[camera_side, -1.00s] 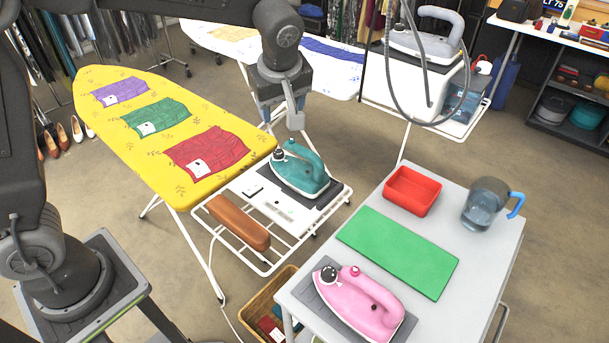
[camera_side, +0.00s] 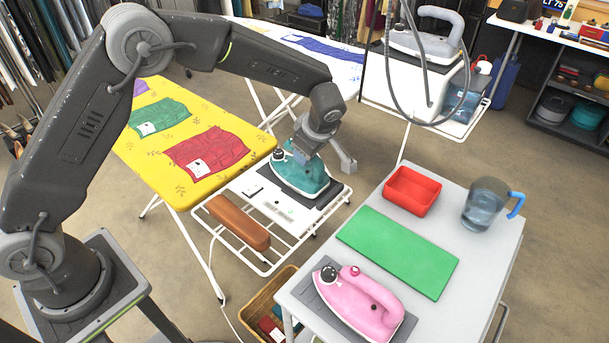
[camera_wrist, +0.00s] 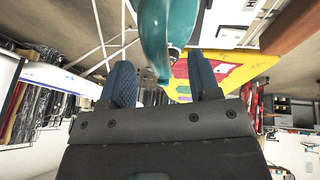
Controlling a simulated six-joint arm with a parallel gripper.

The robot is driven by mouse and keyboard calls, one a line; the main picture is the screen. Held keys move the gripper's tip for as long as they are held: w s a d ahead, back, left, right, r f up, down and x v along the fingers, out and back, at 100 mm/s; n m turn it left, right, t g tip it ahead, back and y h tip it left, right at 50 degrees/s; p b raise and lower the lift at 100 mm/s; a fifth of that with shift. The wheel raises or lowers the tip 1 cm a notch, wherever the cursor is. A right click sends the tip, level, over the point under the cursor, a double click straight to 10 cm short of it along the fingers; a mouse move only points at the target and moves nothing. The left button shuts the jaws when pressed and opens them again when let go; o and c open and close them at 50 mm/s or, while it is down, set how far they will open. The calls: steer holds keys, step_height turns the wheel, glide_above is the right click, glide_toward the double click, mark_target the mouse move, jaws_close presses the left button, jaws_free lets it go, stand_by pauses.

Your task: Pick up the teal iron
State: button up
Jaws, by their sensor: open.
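The teal iron (camera_side: 299,180) stands on a dark pad on the white wire rack at the end of the yellow ironing board. My gripper (camera_side: 322,163) is open and down at the iron's handle in the side view, covering part of the handle. One finger shows to the right of the iron; the other is mostly hidden. In the wrist view the teal iron (camera_wrist: 154,32) reaches down between the two blue-padded fingers of my gripper (camera_wrist: 161,66), with a gap visible on both sides. I cannot tell whether a finger touches it.
A brown wooden block (camera_side: 239,222) lies on the white wire rack (camera_side: 272,265), left of the iron. The grey table (camera_side: 458,290) at right holds a pink iron (camera_side: 358,303), green mat (camera_side: 398,252), red tray (camera_side: 412,191) and water jug (camera_side: 484,205). The yellow board (camera_side: 150,165) adjoins the rack.

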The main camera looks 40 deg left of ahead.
steer(key=shift+x, duration=2.75)
steer(key=shift+w+a+r, duration=0.1)
steer(key=shift+c, duration=0.3)
steer(key=shift+r, duration=0.1)
jaws_close()
